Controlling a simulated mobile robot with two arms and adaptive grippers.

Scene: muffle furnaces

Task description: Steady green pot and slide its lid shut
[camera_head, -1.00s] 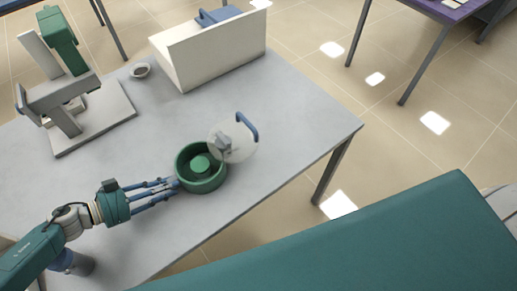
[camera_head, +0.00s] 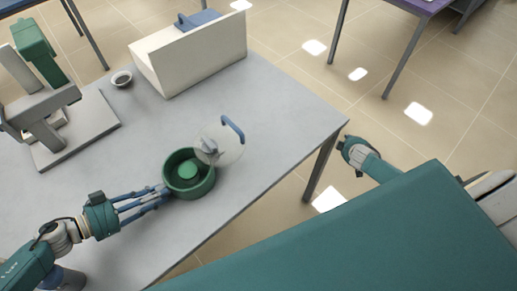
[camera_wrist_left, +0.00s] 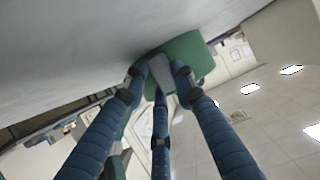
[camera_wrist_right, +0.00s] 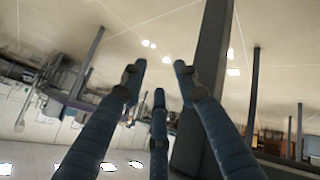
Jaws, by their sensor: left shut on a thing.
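The green pot (camera_head: 205,187) stands upright on the grey table, with a green round piece inside it. Its clear round lid (camera_head: 228,155) with a blue handle sits off to the upper right, partly overlapping the pot's rim and leaving most of the mouth uncovered. My left gripper (camera_head: 163,191) is shut on the pot's left wall; the left wrist view also shows its fingers at the green pot (camera_wrist_left: 190,58). My right gripper (camera_wrist_right: 158,82) has its fingers apart, with nothing between them. In the head view the right arm is beyond the table's right edge, its fingertips unclear.
A cream box (camera_head: 195,55) with a blue handle stands at the back of the table (camera_head: 275,105). The table is clear right of the lid. A table leg (camera_head: 321,168) stands near my right arm.

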